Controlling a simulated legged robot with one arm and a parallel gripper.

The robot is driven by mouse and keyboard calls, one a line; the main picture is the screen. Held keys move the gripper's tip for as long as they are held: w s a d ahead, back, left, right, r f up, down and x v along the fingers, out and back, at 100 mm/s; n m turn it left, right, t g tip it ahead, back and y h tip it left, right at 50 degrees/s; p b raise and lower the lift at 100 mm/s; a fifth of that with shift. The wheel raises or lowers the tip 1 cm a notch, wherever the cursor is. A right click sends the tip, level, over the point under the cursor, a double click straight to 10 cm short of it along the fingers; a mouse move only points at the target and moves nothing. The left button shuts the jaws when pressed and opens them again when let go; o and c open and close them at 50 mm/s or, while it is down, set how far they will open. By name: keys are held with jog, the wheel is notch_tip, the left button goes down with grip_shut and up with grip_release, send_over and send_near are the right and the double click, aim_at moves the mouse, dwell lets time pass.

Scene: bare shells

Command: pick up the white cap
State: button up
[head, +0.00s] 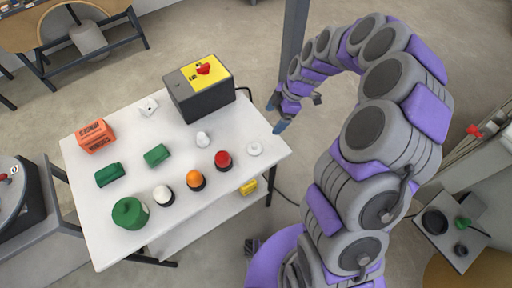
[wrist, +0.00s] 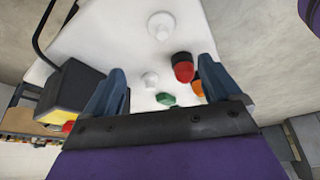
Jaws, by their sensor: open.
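A flat round white cap (head: 254,148) lies on the white table (head: 226,168) near its right corner. It also shows in the wrist view (wrist: 161,25), at the top, beyond the fingertips. A second white rounded piece, a knob (head: 202,138), stands to its left; in the wrist view the knob (wrist: 151,79) appears between the fingers. My gripper (head: 275,114) is open and empty, beyond the table's right edge in the head view. Its blue fingers (wrist: 162,70) are spread wide in the wrist view and touch nothing.
Near the cap are a red button (head: 223,160), an orange one (head: 195,180) and a white-topped one (head: 162,195). A dark box with a yellow top (head: 200,88) stands at the back edge. Green pieces (head: 130,212) and an orange block (head: 95,136) are further left.

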aim_at(255, 144)
jog(key=b+x, duration=0.2)
jog(key=x, duration=1)
jog(key=shift+s+d, duration=0.1)
jog(key=shift+d, duration=0.1)
jog(key=shift+a+f, duration=0.2)
jog(key=shift+a, duration=0.15)
jog(key=x, duration=0.2)
jog(key=b+x, duration=0.1)
jog(key=x, duration=0.1)
jog(key=shift+s+a, duration=0.15)
jog(key=shift+s, duration=0.1)
jog(key=shift+f, duration=0.35)
jog(key=shift+r, duration=0.1)
jog(key=shift+c, duration=0.4)
jog(key=shift+a, duration=0.25)
jog(key=c, duration=0.6)
jog(key=shift+d, duration=0.25)
jog(key=c, duration=0.4)
